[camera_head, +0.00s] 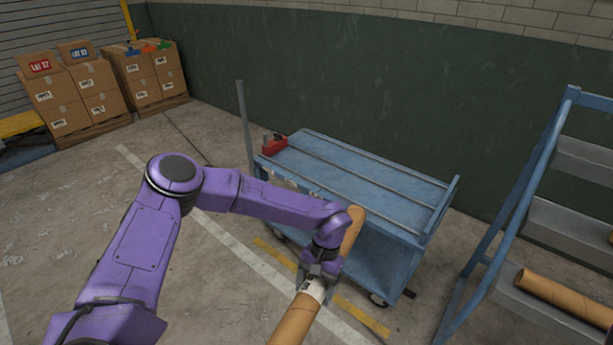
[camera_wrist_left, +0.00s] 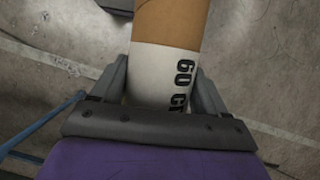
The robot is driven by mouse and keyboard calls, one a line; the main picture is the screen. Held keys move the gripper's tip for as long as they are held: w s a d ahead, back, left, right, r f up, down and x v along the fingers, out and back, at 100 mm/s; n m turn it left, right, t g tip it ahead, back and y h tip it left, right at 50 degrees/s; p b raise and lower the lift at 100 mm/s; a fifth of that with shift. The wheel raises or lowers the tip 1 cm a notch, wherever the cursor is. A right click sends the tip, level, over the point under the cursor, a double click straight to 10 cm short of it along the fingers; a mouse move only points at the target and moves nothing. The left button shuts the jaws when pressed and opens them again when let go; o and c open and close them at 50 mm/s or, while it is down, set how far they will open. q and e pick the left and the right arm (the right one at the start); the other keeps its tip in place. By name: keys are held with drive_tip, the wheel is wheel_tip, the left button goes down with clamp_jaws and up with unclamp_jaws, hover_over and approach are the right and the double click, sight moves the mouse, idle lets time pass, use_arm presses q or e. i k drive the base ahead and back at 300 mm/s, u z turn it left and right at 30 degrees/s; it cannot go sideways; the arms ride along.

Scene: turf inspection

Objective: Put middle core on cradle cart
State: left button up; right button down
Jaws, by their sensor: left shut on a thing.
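My left gripper (camera_head: 317,275) is shut around a brown cardboard core (camera_head: 295,322) at its white label band. In the left wrist view the fingers (camera_wrist_left: 166,90) sit on both sides of the label (camera_wrist_left: 164,75), which shows dark lettering. The core is held in the air in front of the blue cradle cart (camera_head: 385,184), slanting from the bottom of the head view up toward the cart. Its far end shows beyond my wrist. The cart's top has long rails and no core on it. My right gripper is not in view.
A blue rack (camera_head: 545,160) with grey shelves stands at the right, with another brown core (camera_head: 563,297) on a lower shelf. A red object (camera_head: 274,145) sits at the cart's left corner beside an upright post (camera_head: 245,125). Stacked boxes (camera_head: 80,98) stand far left. Floor left of the cart is clear.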

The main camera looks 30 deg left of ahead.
sight(354, 185)
drive_tip(key=u, duration=0.8)
drive_tip(key=i, duration=0.75)
drive_tip(key=u, duration=0.55)
drive_tip(key=i, duration=0.8)
drive_tip(key=z, duration=0.9)
drive_tip(key=i, duration=0.65)
drive_tip(key=z, duration=0.7)
